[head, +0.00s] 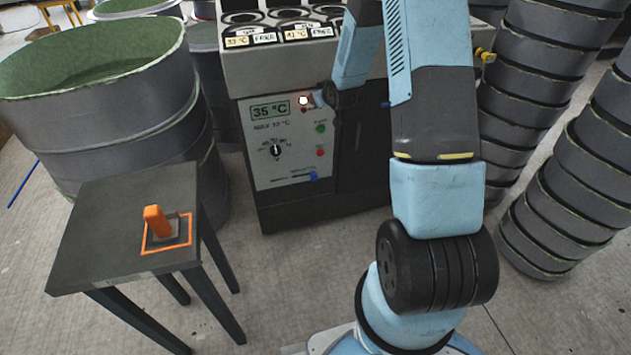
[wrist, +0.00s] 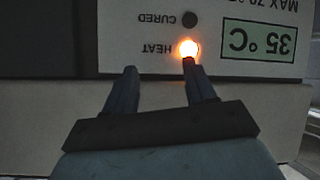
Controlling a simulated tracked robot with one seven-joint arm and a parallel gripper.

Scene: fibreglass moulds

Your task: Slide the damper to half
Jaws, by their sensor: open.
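The damper looks to be the small blue slider knob (head: 313,176) low on the oven's pale control panel (head: 262,185). It sits near the right end of a short dark slot; the scale marks are too small to read. It is outside the wrist view. My gripper (head: 322,97) is at the panel's upper right, above the knob and beside the lit lamp. In the wrist view my gripper (wrist: 161,70) is open and empty, its two fingers apart in front of the panel, one tip just by the glowing HEAT lamp (wrist: 189,48).
The panel has a 35 °C display (head: 270,111), a black dial (head: 276,150), and green (head: 320,128) and red (head: 321,152) buttons. A dark table (head: 100,235) with an orange-handled object (head: 157,222) stands at left. Stacked moulds (head: 520,100) stand at right.

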